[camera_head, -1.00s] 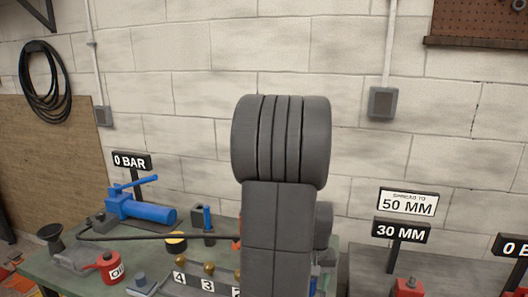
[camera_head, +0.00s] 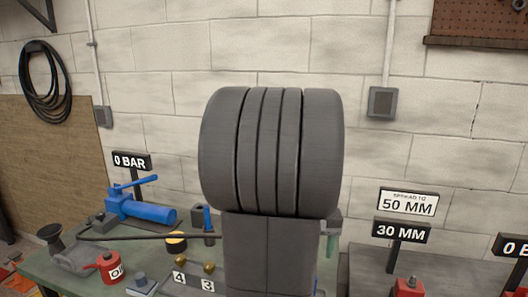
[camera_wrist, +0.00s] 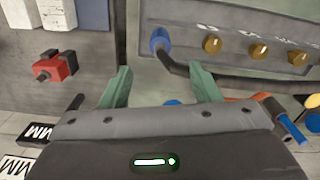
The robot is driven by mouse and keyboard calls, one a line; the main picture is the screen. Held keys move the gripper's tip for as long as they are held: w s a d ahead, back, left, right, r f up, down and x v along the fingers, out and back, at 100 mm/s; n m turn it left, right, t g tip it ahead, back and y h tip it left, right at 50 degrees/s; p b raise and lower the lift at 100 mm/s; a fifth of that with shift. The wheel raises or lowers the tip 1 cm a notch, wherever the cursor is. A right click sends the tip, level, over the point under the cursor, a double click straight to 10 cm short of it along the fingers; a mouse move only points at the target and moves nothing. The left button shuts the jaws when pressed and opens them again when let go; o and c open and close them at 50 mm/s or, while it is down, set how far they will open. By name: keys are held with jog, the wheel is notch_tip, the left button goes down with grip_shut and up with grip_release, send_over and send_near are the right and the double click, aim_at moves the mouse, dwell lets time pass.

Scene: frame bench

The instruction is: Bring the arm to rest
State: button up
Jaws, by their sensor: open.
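My gripper (camera_wrist: 162,88) shows in the wrist view with its two green fingers spread apart and nothing between them. Beyond the fingers is a grey panel (camera_wrist: 235,75) with several brass knobs (camera_wrist: 212,44) and a blue fitting (camera_wrist: 160,38) on a dark hose. I cannot tell the exact gap between fingers and panel.
The green bench (camera_head: 40,268) holds a blue pump (camera_head: 145,208) under a "0 BAR" sign (camera_head: 132,161) and a red oil can (camera_head: 110,268). Right are a "30 MM" sign (camera_head: 400,231) and a red block (camera_head: 408,287).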

jog(key=shift+r, duration=0.35)
notch_tip(320, 180, down, 14)
jog(key=shift+r, duration=0.25)
notch_tip(320, 180, up, 5)
jog(key=p, duration=0.2)
jog(key=shift+f+p, duration=0.2)
jog(key=shift+p, duration=0.2)
jog(key=shift+r+p, duration=1.55)
jog(key=shift+r, duration=0.8)
